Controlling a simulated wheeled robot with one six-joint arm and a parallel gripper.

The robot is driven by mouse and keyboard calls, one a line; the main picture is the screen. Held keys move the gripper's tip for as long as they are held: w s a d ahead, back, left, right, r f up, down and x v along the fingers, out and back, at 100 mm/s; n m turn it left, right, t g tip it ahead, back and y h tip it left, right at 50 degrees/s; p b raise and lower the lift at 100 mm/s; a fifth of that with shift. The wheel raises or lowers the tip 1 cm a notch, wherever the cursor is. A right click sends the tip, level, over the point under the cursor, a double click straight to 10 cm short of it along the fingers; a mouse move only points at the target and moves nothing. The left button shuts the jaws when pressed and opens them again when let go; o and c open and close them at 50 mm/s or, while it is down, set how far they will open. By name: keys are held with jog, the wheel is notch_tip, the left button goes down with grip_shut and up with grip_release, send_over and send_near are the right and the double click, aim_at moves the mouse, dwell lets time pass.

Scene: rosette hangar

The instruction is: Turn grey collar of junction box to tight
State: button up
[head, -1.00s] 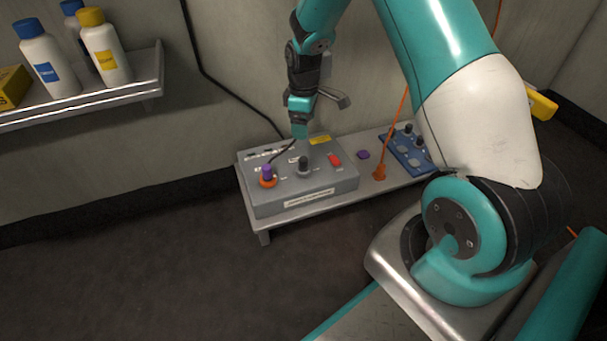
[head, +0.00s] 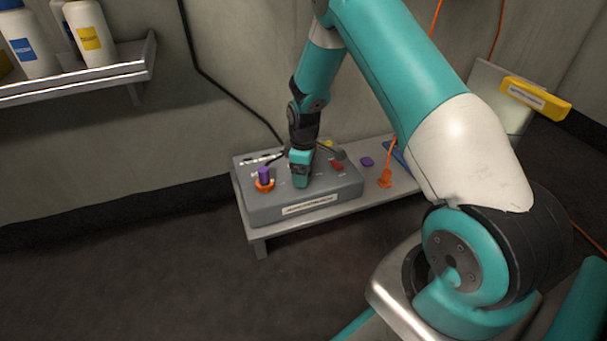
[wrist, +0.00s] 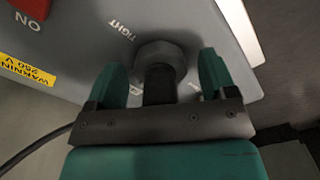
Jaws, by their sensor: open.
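The junction box (head: 330,190) is a grey box on a low bench by the wall. Its grey collar (wrist: 160,55) shows in the wrist view around a dark stem, near the printed word TIGHT. My gripper (head: 301,180) is down at the box top in the head view and hides the collar there. In the wrist view my gripper (wrist: 168,75) is open, with one teal finger on each side of the collar. I cannot tell whether the fingers touch it.
A purple plug in an orange ring (head: 264,182) stands left of my gripper. A red switch (head: 337,165) sits to its right. The bench (head: 300,220) also carries a purple piece (head: 367,161) and an orange connector (head: 385,179). A shelf with bottles (head: 90,75) is at upper left.

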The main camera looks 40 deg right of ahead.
jog(key=c, duration=0.9)
jog(key=shift+c, duration=0.2)
jog(key=shift+r+p, duration=0.1)
jog(key=shift+p, duration=0.35)
jog(key=m+p, duration=0.2)
jog(key=p, duration=0.1)
jog(key=shift+r+m+p, duration=0.2)
jog(key=shift+m+p, duration=0.15)
jog(key=shift+m, duration=0.05)
jog(key=m+p, duration=0.5)
jog(key=shift+f, duration=0.1)
jog(key=m+p, duration=0.4)
jog(key=m, duration=0.1)
jog(key=shift+f+m, duration=0.1)
jog(key=shift+m, duration=0.3)
jog(key=m+p, duration=0.1)
jog(key=m, duration=0.3)
jog(key=shift+f+p, duration=0.1)
jog(key=shift+p, duration=0.25)
jog(key=shift+m, duration=0.3)
